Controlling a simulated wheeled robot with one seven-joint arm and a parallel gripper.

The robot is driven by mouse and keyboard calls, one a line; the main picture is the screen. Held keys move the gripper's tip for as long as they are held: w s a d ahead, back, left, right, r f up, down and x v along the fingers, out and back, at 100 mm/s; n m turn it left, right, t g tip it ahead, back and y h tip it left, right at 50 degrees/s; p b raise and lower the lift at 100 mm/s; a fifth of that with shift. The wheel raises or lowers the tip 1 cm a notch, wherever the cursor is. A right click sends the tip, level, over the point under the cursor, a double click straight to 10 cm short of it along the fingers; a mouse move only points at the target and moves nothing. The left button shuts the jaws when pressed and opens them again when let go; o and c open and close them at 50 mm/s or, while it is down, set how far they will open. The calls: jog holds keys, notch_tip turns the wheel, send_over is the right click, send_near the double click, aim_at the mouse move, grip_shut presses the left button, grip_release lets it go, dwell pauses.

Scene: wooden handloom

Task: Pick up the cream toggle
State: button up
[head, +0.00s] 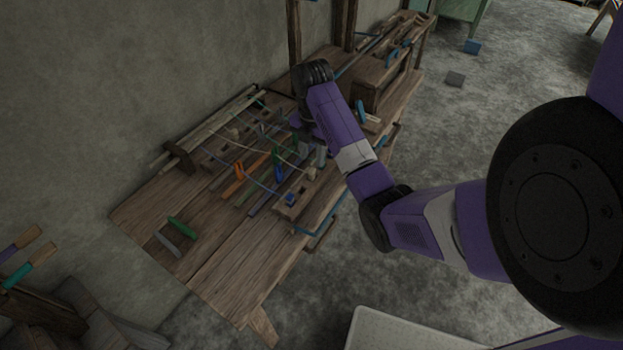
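My purple arm reaches over the wooden handloom (225,287). Its end bends down behind the forearm, so my gripper is mostly hidden; I cannot see its fingertips or whether it holds anything. Another pale piece (232,132) lies farther left by the rods. Both are too small and dark to tell which is the cream toggle.
Orange (239,170), green (276,155) and blue (279,174) pieces stand close together among cords and slats. A green-handled tool (182,228) lies on the front left boards. Upright posts (294,45) rise behind the arm. A raised wooden box (370,87) stands at the right.

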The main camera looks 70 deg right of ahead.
aim_at(312, 170)
jog(key=shift+f+p, duration=0.45)
jog(key=shift+f, duration=3)
jog(key=shift+c, duration=0.2)
grip_shut()
